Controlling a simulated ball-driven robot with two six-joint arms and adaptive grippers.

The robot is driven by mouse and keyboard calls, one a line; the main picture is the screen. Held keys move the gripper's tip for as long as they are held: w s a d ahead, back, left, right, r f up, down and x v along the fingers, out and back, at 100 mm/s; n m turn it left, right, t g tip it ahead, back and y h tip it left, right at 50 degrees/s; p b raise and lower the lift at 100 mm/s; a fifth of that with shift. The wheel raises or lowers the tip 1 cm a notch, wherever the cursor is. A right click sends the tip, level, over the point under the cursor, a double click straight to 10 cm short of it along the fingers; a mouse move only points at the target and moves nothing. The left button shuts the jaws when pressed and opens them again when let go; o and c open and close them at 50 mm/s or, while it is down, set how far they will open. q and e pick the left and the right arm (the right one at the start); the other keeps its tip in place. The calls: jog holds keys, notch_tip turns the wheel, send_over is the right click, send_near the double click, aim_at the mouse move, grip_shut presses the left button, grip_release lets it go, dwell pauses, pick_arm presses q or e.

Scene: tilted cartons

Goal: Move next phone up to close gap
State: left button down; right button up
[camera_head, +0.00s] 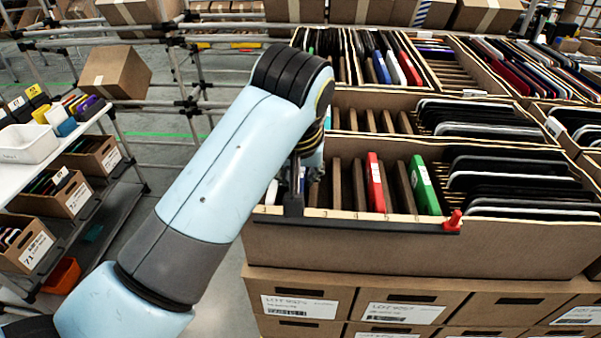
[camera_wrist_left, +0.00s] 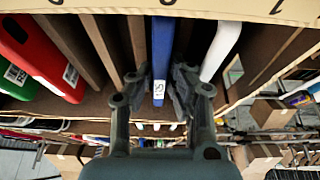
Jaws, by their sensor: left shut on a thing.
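My left gripper (camera_wrist_left: 158,78) is shut on a blue phone (camera_wrist_left: 162,38), which stands on edge between its two fingers and bears a white label. A white phone (camera_wrist_left: 220,50) stands just right of the gripper in the wrist view. A red phone (camera_wrist_left: 45,50) and a green phone (camera_wrist_left: 14,84) stand to the left, with brown dividers between. In the head view the red phone (camera_head: 375,182) and green phone (camera_head: 425,186) stand in the front carton (camera_head: 400,250). My left arm hides most of the gripper and the blue phone there. My right gripper is not in view.
A black strip (camera_head: 340,217) with a red clip (camera_head: 453,219) runs along the front carton's near edge. Dark phones (camera_head: 520,185) lean in the carton's right part. More tilted cartons stand behind. A shelf rack (camera_head: 70,200) with bins stands at the left.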

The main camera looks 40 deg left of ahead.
pick_arm(q)
jog(key=c, duration=1.2)
grip_release()
notch_tip(320, 180, up, 10)
